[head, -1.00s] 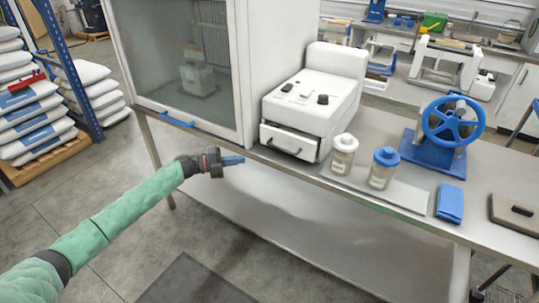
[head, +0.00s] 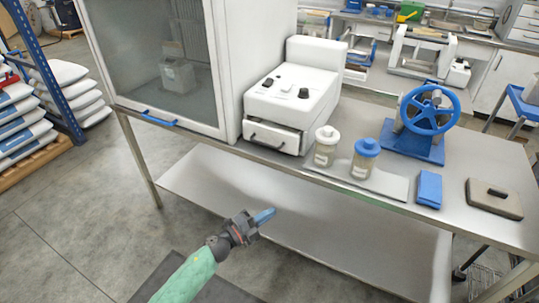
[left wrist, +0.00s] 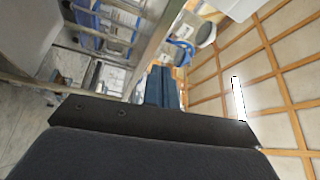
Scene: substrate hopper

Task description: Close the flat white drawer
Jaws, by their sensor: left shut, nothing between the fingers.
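The flat white drawer (head: 272,137) is in the front of a white bench machine (head: 292,97) in the head view. It has a dark bar handle and its front stands out a little from the machine's body. My left gripper (head: 264,215) has blue fingers, shut and empty. In the picture it is below the drawer, in front of the bench edge and apart from the drawer. The blue fingers also show in the left wrist view (left wrist: 161,88). The drawer cannot be made out in the left wrist view. My right gripper is not in view.
Two lidded jars, one white-topped (head: 326,147) and one blue-topped (head: 363,160), stand on a mat (head: 390,187) right of the drawer. A glass-fronted cabinet (head: 160,60) with a blue handle is left of the machine. A blue handwheel device (head: 430,120) stands further right. The lower shelf (head: 330,225) is clear.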

